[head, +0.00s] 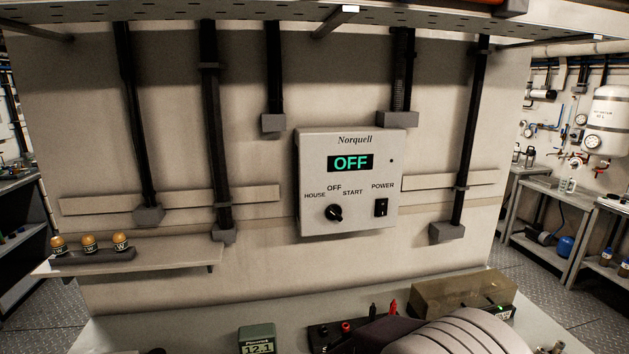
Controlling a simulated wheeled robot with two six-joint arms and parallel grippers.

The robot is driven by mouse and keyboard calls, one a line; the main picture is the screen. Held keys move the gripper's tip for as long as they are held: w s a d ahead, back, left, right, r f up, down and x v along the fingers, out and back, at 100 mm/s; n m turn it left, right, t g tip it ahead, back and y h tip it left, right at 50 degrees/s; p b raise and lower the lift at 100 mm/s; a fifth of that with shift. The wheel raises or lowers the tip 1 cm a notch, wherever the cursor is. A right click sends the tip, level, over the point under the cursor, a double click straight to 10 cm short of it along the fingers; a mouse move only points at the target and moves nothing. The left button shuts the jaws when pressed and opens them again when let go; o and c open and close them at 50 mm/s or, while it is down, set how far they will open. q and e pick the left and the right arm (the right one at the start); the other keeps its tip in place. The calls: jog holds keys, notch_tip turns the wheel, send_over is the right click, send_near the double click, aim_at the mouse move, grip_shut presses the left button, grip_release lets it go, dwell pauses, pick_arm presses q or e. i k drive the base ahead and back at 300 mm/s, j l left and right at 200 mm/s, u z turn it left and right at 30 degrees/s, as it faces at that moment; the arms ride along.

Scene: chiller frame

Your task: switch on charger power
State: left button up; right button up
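A light grey control box (350,222) marked Norquell is mounted on the wall near the middle of the head view. Its display (350,163) reads OFF in green. Which way the rocker is tipped is too small to tell. Neither gripper's fingers show in the head view, and nothing touches the box.
Below the box is a bench (180,320) with a green meter (257,340) reading 12.1, red and black clips (393,307) and a brownish see-through case (465,297). A shelf (170,254) at left holds three gold-topped items (89,242). The space before the box is clear.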

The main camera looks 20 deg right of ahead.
aim_at(383, 206)
jog(key=z, duration=1.35)
